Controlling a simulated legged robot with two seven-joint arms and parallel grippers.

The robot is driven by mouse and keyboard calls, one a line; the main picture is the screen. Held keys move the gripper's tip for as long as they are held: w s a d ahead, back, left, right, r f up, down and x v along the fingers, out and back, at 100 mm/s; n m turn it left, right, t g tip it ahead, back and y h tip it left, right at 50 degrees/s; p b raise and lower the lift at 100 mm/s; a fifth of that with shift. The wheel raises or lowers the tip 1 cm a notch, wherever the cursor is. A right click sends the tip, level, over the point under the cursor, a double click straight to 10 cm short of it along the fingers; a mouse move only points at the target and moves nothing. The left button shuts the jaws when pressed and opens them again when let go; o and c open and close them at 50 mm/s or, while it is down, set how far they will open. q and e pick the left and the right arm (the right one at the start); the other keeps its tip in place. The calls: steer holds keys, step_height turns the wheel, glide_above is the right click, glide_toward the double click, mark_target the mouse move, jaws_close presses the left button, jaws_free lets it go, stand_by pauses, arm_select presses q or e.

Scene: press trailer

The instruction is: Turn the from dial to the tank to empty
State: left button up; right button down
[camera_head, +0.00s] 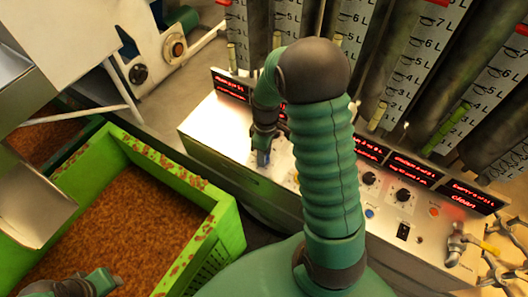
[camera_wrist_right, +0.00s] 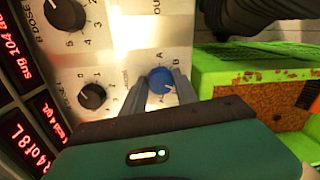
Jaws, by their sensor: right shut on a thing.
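A blue dial (camera_wrist_right: 161,80) sits on the white control panel, with the letters A and B printed near it. Its white pointer mark is small. In the wrist view my right gripper (camera_wrist_right: 160,88) has one finger on each side of the dial and is shut on it. In the head view my right gripper (camera_head: 263,150) reaches down to the panel's left part, with a bit of blue at its tips. My right arm hides the panel's middle. Part of my left arm, with the left gripper (camera_head: 75,287), shows at the bottom left; its fingers cannot be made out.
The control panel (camera_head: 212,120) carries red displays (camera_head: 470,196), black knobs (camera_head: 403,195) and a black switch (camera_head: 403,231). Tall tanks with litre scales (camera_head: 410,75) stand behind it. A green crate (camera_head: 228,222) of brown crumbly material is at left. Metal taps (camera_head: 456,240) stand at right.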

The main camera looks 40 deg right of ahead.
steer(key=shift+w+r+m+p, duration=0.15)
steer(key=shift+m+p, duration=0.7)
steer(key=shift+m, duration=1.25)
steer(key=c, duration=0.9)
jaws_free()
steer(key=shift+c, duration=0.2)
step_height(320, 180, up, 17)
steer(key=d, duration=0.1)
steer(key=shift+f, duration=0.2)
steer(key=shift+d, duration=0.1)
